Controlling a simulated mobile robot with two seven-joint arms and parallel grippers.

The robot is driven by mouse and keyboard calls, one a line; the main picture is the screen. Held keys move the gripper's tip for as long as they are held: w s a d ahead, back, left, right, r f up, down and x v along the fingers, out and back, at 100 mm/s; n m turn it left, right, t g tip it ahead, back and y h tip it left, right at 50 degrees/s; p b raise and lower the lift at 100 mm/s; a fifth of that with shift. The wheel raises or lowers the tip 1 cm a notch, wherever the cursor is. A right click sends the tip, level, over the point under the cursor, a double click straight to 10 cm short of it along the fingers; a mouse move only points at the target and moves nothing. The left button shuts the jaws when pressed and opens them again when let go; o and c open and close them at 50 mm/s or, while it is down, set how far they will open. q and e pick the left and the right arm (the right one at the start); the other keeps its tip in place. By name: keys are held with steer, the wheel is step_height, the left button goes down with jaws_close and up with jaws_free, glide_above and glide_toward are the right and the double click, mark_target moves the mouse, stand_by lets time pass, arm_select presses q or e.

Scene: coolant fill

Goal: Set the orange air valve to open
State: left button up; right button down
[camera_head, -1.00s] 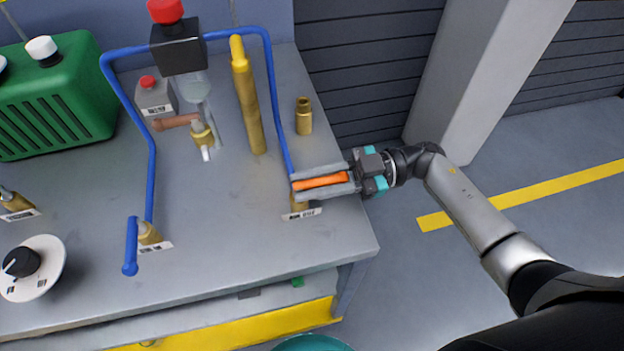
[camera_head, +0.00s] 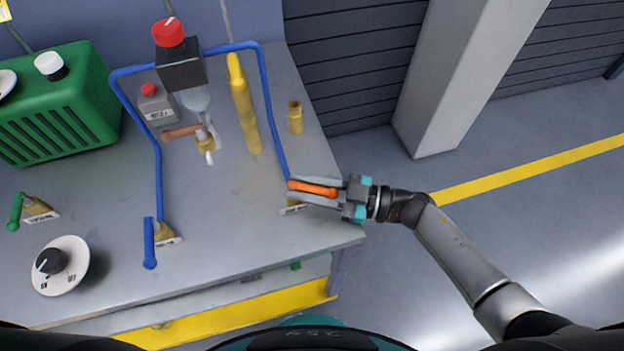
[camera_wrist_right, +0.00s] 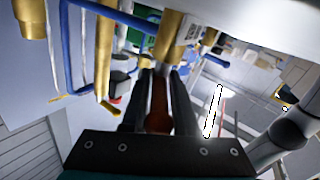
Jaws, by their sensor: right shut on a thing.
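The orange air valve's handle (camera_head: 312,189) is at the right edge of the bench. It lies roughly left to right, nearly along my right arm. My right gripper (camera_head: 317,190) is shut around it, with one finger on each side. In the right wrist view the handle (camera_wrist_right: 158,108) shows dark orange between the two fingers, pointing to the brass valve body (camera_wrist_right: 172,40). The valve's label (camera_head: 292,209) is partly hidden under the gripper. My left gripper is not in view.
A blue pipe (camera_head: 268,100) runs down to the orange valve. A blue-handled valve (camera_head: 150,243), a green-handled valve (camera_head: 15,212) and a round dial (camera_head: 75,268) are on the left. A yellow cylinder (camera_head: 243,105) and brass fitting (camera_head: 295,118) stand behind. The front middle bench is clear.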

steer(key=shift+w+r, duration=0.1)
stand_by(0.3)
steer(key=c, duration=0.8)
jaws_free()
steer(key=shift+o, duration=0.2)
steer(key=shift+d, duration=0.1)
steer(key=v, duration=1.5)
